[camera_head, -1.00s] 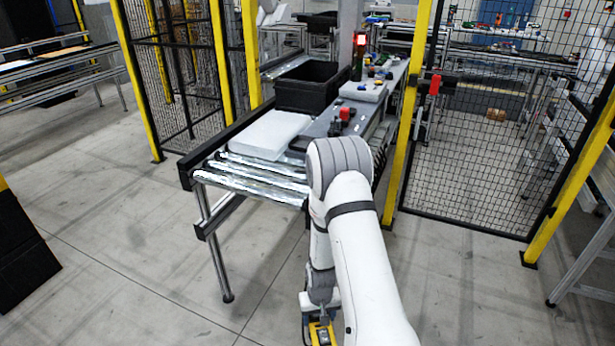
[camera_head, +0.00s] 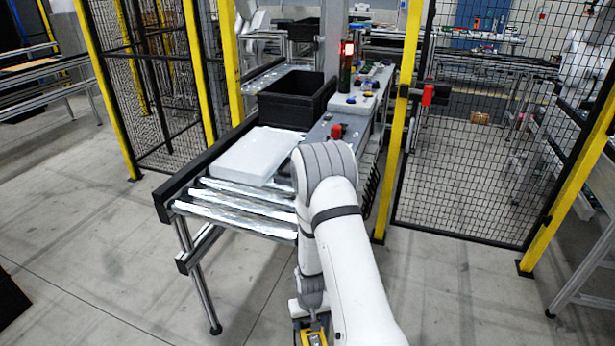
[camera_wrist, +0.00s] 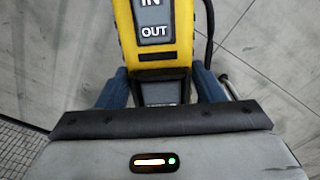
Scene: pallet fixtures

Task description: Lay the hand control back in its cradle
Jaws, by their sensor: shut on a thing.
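The hand control (camera_wrist: 158,35) is yellow with black buttons marked IN and OUT. In the wrist view it lies between the two blue fingers of my gripper (camera_wrist: 161,84), which is shut on its dark lower part. A dark cable runs beside it on the right. In the head view a yellow piece of the hand control (camera_head: 313,338) shows at the bottom edge, below my arm, over the floor. I cannot make out the cradle in either view; my arm hides part of the conveyor's near right side.
A roller conveyor (camera_head: 235,208) stands ahead, bearing a pale slab (camera_head: 258,155) and a black bin (camera_head: 296,102). A yellow post (camera_head: 399,130) and mesh fence (camera_head: 470,180) stand to the right. Open grey floor (camera_head: 110,260) lies at left.

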